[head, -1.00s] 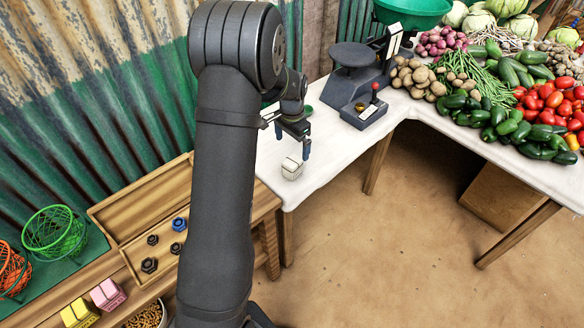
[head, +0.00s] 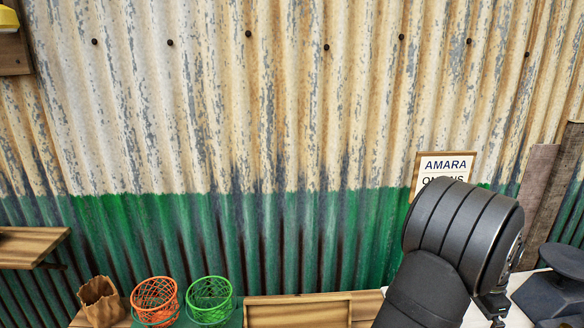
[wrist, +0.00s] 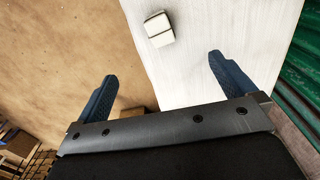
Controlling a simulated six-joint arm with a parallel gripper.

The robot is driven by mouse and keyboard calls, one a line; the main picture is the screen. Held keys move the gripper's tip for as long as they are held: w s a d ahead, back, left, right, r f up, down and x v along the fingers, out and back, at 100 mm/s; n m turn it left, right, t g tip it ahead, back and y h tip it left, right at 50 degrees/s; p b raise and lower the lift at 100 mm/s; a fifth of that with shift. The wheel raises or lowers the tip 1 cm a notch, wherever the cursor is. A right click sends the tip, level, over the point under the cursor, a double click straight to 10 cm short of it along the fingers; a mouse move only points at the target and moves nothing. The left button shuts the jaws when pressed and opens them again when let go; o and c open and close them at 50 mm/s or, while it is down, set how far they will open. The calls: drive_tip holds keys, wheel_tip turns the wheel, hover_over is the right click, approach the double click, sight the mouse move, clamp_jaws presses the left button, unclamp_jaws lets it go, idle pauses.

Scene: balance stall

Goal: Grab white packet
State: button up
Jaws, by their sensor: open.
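The white packet (wrist: 159,30) is a small pale block on the white table top (wrist: 192,85), near its edge in the wrist view. My gripper (wrist: 162,66) is open and empty, with its two blue fingers spread apart. In the wrist view the packet lies beyond the fingertips, between their lines, and is not touched. The head view now does not show the packet; my arm is at its lower right and the fingers are out of frame.
Brown ground lies beside the table edge. In the head view are a corrugated wall (head: 240,110), a paper bag (head: 100,300), an orange basket (head: 155,300), a green basket (head: 210,299), a wooden tray (head: 298,312) and a dark scale (head: 552,290) right of my arm.

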idle(0.3)
drive_tip(key=c, duration=0.6)
drive_tip(key=shift+c, duration=0.2)
drive_tip(key=shift+n+h, duration=0.9)
wheel_tip(320, 180, down, 13)
drive_tip(key=shift+w+f, duration=0.1)
drive_tip(key=shift+f, duration=0.05)
drive_tip(key=shift+d+f, duration=0.15)
drive_tip(key=shift+f, duration=1.25)
drive_tip(key=shift+d+f, duration=0.1)
drive_tip(key=shift+f, duration=1.25)
